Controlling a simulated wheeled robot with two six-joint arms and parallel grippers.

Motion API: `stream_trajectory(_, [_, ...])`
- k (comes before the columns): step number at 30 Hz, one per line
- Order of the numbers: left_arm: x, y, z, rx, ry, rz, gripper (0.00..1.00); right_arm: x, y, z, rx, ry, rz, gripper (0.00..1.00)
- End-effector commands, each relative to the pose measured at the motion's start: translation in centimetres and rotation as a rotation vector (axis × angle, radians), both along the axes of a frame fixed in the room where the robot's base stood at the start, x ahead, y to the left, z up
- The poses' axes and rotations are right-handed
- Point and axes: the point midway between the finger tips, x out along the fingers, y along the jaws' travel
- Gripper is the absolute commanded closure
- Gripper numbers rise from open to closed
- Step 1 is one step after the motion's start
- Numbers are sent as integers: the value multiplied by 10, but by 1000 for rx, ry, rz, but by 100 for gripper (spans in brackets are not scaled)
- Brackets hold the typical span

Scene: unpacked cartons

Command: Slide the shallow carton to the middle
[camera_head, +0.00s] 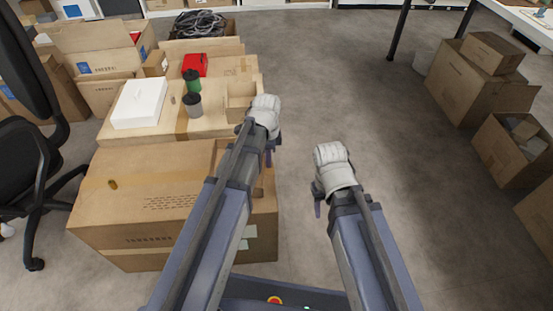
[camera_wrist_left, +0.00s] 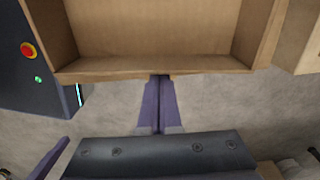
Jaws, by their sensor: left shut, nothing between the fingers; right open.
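The shallow carton (camera_wrist_left: 155,30) is an open brown box at the top of the left wrist view, its near wall facing my gripper. In the head view the shallow carton (camera_head: 222,153) is mostly hidden behind my left arm, at the right side of the big carton's top. My left gripper (camera_head: 270,158) is shut and empty at the carton's right side. In the left wrist view its fingertips (camera_wrist_left: 160,78) meet the outer edge of the near wall; whether they touch is unclear. My right gripper (camera_head: 318,202) is open and empty above the floor to the right.
A big closed carton (camera_head: 130,205) stands under the shallow carton, with a small brown object (camera_head: 112,184) on it. Behind are a white box (camera_head: 139,103), a grey cup (camera_head: 193,105) and a green one (camera_head: 191,81). An office chair (camera_head: 30,160) stands left.

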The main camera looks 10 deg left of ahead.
Motion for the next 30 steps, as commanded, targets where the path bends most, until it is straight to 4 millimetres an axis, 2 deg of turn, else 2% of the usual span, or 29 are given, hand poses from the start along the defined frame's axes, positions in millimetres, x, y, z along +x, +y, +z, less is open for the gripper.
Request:
stream_trajectory(11, [-2, 6, 0, 0, 0, 1, 100, 0, 0, 0, 0, 0, 0, 49])
stream_trajectory(14, [-8, 25, 0, 0, 0, 5, 100, 0, 0, 0, 0, 0, 0, 49])
stream_trajectory(24, [-35, 120, 0, 1, 0, 7, 100, 0, 0, 0, 0, 0, 0, 49])
stream_trajectory(30, [-46, 158, 0, 1, 0, 4, 100, 0, 0, 0, 0, 0, 0, 49])
